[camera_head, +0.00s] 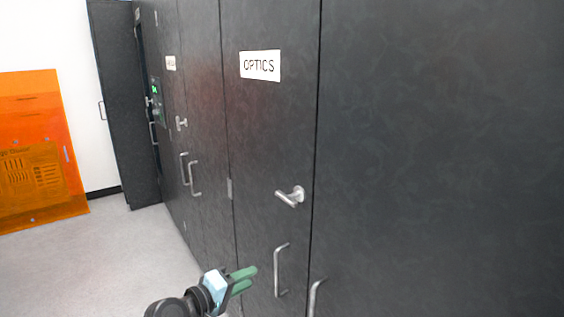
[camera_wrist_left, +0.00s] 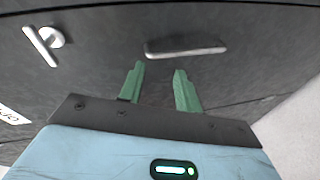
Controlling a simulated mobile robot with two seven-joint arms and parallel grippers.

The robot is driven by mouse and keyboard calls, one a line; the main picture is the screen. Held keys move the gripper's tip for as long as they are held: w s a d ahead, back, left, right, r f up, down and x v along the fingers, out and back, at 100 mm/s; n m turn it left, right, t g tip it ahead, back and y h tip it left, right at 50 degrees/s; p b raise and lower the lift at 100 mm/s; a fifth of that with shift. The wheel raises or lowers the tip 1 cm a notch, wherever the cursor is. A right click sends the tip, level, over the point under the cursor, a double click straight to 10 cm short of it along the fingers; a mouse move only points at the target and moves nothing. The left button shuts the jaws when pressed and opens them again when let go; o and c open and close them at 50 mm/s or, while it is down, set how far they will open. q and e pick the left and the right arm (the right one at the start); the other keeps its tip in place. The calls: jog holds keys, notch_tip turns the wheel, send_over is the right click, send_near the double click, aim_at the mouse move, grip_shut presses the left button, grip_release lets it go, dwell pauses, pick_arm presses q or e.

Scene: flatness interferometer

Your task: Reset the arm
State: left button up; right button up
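My left gripper (camera_head: 252,278) has green fingers and a pale blue body, and it shows low in the middle of the head view. In the left wrist view its two fingers (camera_wrist_left: 157,80) are spread apart with nothing between them. The gripper is in front of the dark cabinet door labelled OPTICS (camera_head: 258,130), apart from the door's vertical bar handle (camera_head: 278,270). In the left wrist view a bar handle (camera_wrist_left: 186,48) lies just beyond the fingertips. My right gripper is not in either view.
A lever handle (camera_head: 291,196) sits above the bar handle on the OPTICS door. More dark cabinets line the wall to the left, with a small lit panel (camera_head: 156,100). An orange translucent panel (camera_head: 40,150) stands at far left. The grey floor (camera_head: 100,260) is clear.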

pick_arm(q)
jog(key=s+a+f+m+y, duration=0.1)
jog(key=s+a+f+y, duration=0.2)
jog(key=s+f, duration=0.8)
jog(key=s+a+f+m+g+y, duration=0.1)
jog(key=s+a+f+m+y, duration=0.1)
jog(key=s+f, duration=0.3)
jog(key=s+a+f+m+y, duration=0.2)
jog(key=s+f, duration=0.3)
jog(key=s, duration=0.9)
jog(key=s+a+f+m+g+y, duration=0.1)
jog(key=s+a+f+m, duration=0.2)
jog(key=s+f, duration=0.3)
jog(key=s, duration=0.3)
jog(key=shift+s+a+m+g+y, duration=0.3)
jog(key=shift+s+a+y, duration=0.05)
jog(key=shift+a+y, duration=0.05)
jog(key=shift+c, duration=0.3)
